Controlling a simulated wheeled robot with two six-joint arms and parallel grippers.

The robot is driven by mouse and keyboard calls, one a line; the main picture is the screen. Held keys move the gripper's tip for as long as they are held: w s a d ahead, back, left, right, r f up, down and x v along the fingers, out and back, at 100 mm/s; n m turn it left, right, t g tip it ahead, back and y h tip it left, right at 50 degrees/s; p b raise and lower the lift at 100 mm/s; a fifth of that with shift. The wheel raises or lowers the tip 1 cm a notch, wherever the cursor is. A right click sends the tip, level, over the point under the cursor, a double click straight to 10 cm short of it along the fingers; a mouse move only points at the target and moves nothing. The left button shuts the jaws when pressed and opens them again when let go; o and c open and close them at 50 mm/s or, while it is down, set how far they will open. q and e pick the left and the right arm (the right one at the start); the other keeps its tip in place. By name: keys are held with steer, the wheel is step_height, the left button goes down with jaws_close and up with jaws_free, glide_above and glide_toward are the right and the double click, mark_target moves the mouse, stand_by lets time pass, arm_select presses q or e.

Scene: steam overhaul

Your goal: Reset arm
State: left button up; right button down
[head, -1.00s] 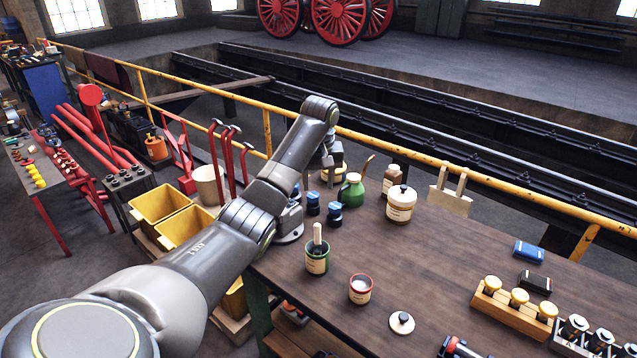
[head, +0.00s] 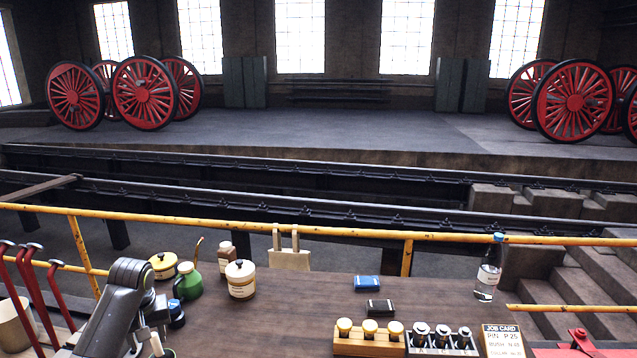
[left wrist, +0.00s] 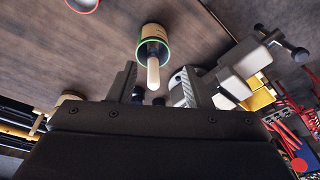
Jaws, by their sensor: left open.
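My left arm comes in at the lower left of the head view. Its gripper (head: 138,342) is low beside the left end of the wooden workbench (head: 270,300), partly hidden by its own links and the frame edge. In the left wrist view the two fingers of the left gripper (left wrist: 157,72) stand apart, with nothing held between them. A green-rimmed pot (left wrist: 153,50) with a pale-handled brush (left wrist: 153,75) shows in line with the gap; I cannot tell how far off it is. My right gripper is not in view.
A green can (head: 188,284), a cream lidded jar (head: 240,280) and a brown bottle (head: 226,257) stand on the bench. A water bottle (head: 488,270) stands at the right. A wooden rack (head: 368,345) is in front. A yellow rail (head: 340,232) runs behind. The bench's middle is mostly clear.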

arm_select(q)
steer(key=s+d+f+m+t, duration=0.1)
steer(key=s+d+f+m, duration=0.15)
steer(key=s+f, duration=0.6)
steer(key=s+d+f+m, duration=0.1)
steer(key=s+d+f, duration=0.3)
steer(key=s, duration=0.7)
steer(key=s+d+r+m+t, duration=0.1)
steer(key=s+r, duration=0.1)
steer(key=s, duration=0.8)
steer(key=s+d+r+m, duration=0.1)
steer(key=s, duration=0.8)
step_height(320, 180, down, 34)
steer(key=a+g+b, duration=0.1)
steer(key=b, duration=0.7)
steer(key=s+f+b, duration=0.3)
steer(key=s+f, duration=0.4)
steer(key=f, duration=0.3)
steer(key=s+d+f+g+b, duration=0.1)
steer(key=s+f+b, duration=0.2)
steer(key=s+f, duration=0.5)
step_height(320, 180, down, 3)
steer(key=shift+f+h+b, duration=0.15)
steer(key=shift+h+b, duration=0.15)
steer(key=shift+h, duration=0.1)
steer(key=shift+s, duration=0.1)
